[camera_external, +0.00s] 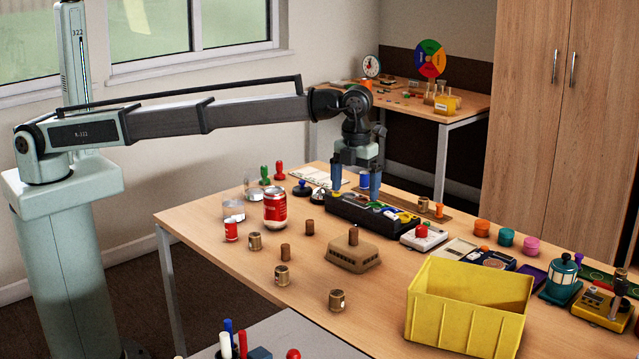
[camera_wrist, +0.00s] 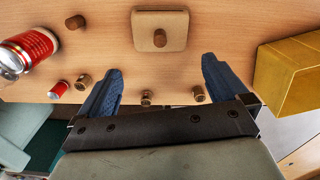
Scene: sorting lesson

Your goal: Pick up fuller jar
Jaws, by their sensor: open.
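A clear glass-like jar (camera_external: 234,211) stands at the table's left, left of a large red can (camera_external: 275,207). A second, paler clear jar (camera_external: 252,189) stands behind it; I cannot tell the fill level of either. My gripper (camera_external: 356,195) points down, open, over a black tray (camera_external: 374,216) right of the jars and clear of them. In the wrist view, its two blue fingers (camera_wrist: 162,70) are wide apart with nothing between them.
A yellow bin (camera_external: 466,310) stands at front right. A tan block with a brown peg (camera_external: 353,254) sits mid-table, with several brass and brown cylinders (camera_external: 282,275) around it. A small red can (camera_external: 231,230) is near the left edge. Bare wood lies at front left.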

